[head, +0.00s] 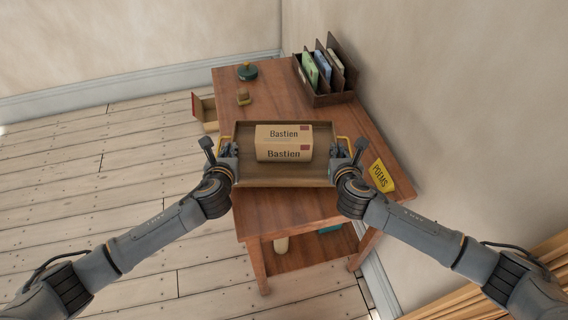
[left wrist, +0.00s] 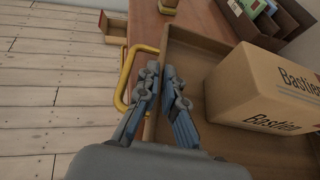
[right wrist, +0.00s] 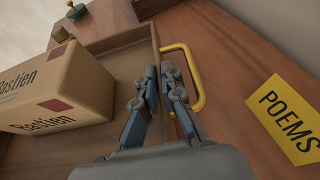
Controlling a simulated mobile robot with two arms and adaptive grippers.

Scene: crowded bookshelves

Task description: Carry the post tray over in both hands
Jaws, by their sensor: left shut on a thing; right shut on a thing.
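The post tray (head: 285,181) is a shallow brown wooden tray with a yellow handle on each short side; it shows over the desk in the head view. A tan box (head: 283,143) marked "Bastien" sits in it. My left gripper (head: 229,153) is shut on the tray's left side, by the left yellow handle (left wrist: 126,88). My right gripper (head: 345,153) is shut on its right side, by the right yellow handle (right wrist: 200,80). The fingers hide the exact grip points. The tray looks level; I cannot tell whether it touches the desk.
The wooden desk (head: 290,208) has a dark file rack (head: 323,92), a green-topped item (head: 247,72) and a small brown item (head: 243,97) behind the tray. A yellow "POEMS" book (head: 381,176) lies at right, near the wall. A drawer (head: 205,113) stands open at left. Floor is clear left.

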